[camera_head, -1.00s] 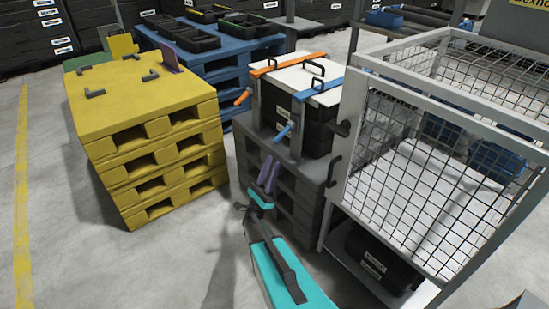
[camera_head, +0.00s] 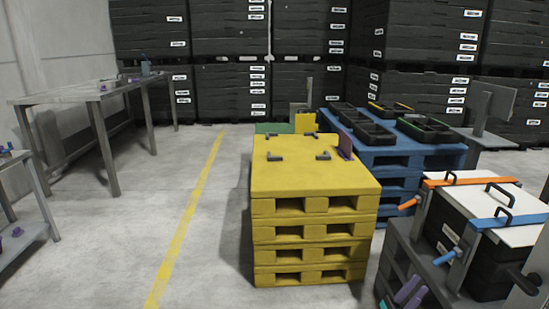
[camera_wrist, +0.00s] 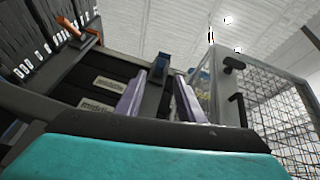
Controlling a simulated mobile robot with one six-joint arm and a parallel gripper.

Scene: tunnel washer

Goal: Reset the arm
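My gripper (camera_wrist: 161,82) shows in the wrist view as two purple fingers standing apart, with a clear gap between them. It is open and I see nothing held. In the head view my gripper (camera_head: 411,291) shows only as purple fingers at the lower edge, in front of the dark pallet stack (camera_head: 398,262). In the wrist view a black box with white labels (camera_wrist: 97,98) stands beyond the fingers. A blue-ended clamp handle (camera_wrist: 162,62) appears behind the gap between them.
A black box with a white lid (camera_head: 492,190) and orange and blue straps sits on the dark stack. Yellow pallets (camera_head: 315,205) stand left of it, blue pallets (camera_head: 400,157) behind. A wire-mesh cage (camera_wrist: 265,105) is close on the right. Open floor (camera_head: 120,240) lies left.

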